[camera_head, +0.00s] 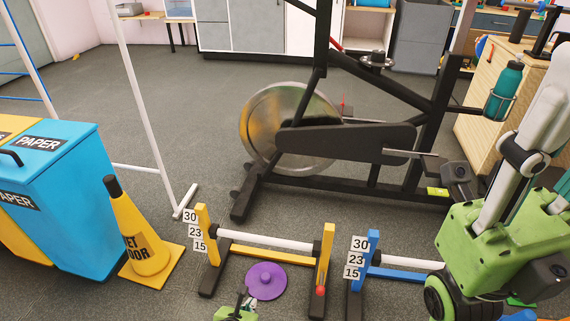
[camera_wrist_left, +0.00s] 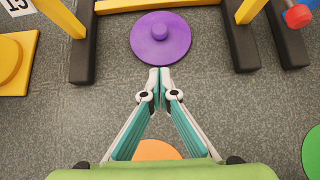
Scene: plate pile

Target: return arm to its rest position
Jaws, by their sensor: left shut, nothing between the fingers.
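My left gripper (camera_head: 246,300) shows at the bottom of the head view, low over the floor. In the left wrist view its two fingers (camera_wrist_left: 160,74) meet at the tips, shut and empty. A purple plate with a round knob (camera_head: 266,281) lies on the floor just beyond the fingertips. It also shows in the left wrist view (camera_wrist_left: 175,48), apart from the fingers in the picture. An orange disc (camera_wrist_left: 157,150) is partly hidden behind the gripper. I see no right gripper.
A yellow hurdle (camera_head: 258,255) stands behind the purple plate, with a blue hurdle (camera_head: 375,262) to its right. An exercise bike (camera_head: 340,140) is behind. A green disc (camera_wrist_left: 312,152) lies at the right edge.

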